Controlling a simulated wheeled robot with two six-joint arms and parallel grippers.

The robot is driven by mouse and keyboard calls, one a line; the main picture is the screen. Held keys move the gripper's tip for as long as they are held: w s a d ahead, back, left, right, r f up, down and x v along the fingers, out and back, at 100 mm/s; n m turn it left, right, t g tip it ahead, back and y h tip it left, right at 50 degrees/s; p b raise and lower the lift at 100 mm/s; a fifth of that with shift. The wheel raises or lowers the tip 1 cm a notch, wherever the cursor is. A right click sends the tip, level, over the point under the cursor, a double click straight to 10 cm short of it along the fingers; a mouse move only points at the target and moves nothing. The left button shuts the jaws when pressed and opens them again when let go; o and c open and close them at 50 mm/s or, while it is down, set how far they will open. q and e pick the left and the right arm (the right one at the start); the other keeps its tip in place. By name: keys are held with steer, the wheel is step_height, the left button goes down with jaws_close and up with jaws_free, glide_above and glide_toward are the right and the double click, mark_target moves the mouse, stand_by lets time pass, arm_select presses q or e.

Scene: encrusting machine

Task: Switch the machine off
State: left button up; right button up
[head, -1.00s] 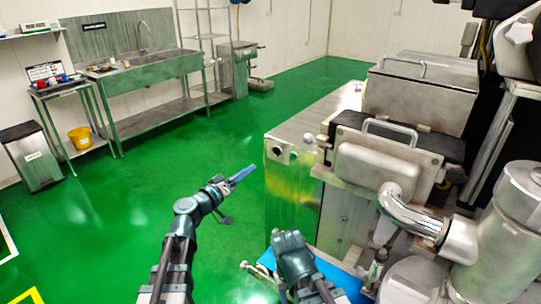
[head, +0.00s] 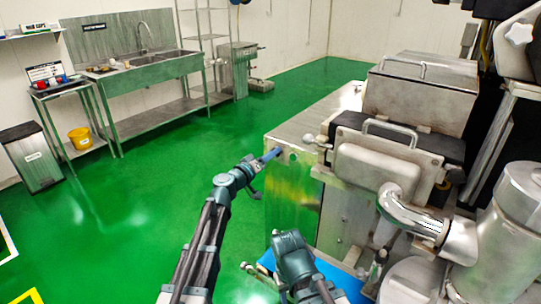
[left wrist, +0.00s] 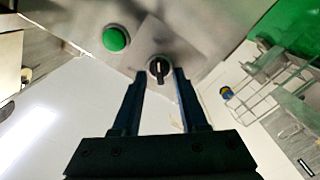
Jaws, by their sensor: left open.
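The machine (head: 300,200) is a steel cabinet at the right in the head view. In the left wrist view its panel carries a black rotary switch (left wrist: 158,68) on a light round base and a green button (left wrist: 115,39) to the left of it. My left gripper (head: 272,155) is open, with its blue fingers reaching the panel in the head view. In the left wrist view the left gripper's fingertips (left wrist: 157,78) stand on either side of the switch; I cannot tell whether they touch it. My right gripper (head: 289,243) is low in the head view, its fingers not clearly seen.
Steel pipework (head: 412,217) and a lidded hopper (head: 422,90) crowd the machine's right side. A sink bench (head: 160,75), a bin (head: 32,157) and a yellow bucket (head: 80,138) stand at the far left. The green floor between is clear.

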arm_select(q)
jaws_close()
steer(key=shift+n, duration=0.3)
stand_by(0.3)
steer(key=shift+f+n+b, duration=0.2)
steer(key=shift+n, duration=4.1)
steer(key=shift+f+n+b, duration=0.2)
steer(key=shift+n, duration=4.1)
jaws_free()
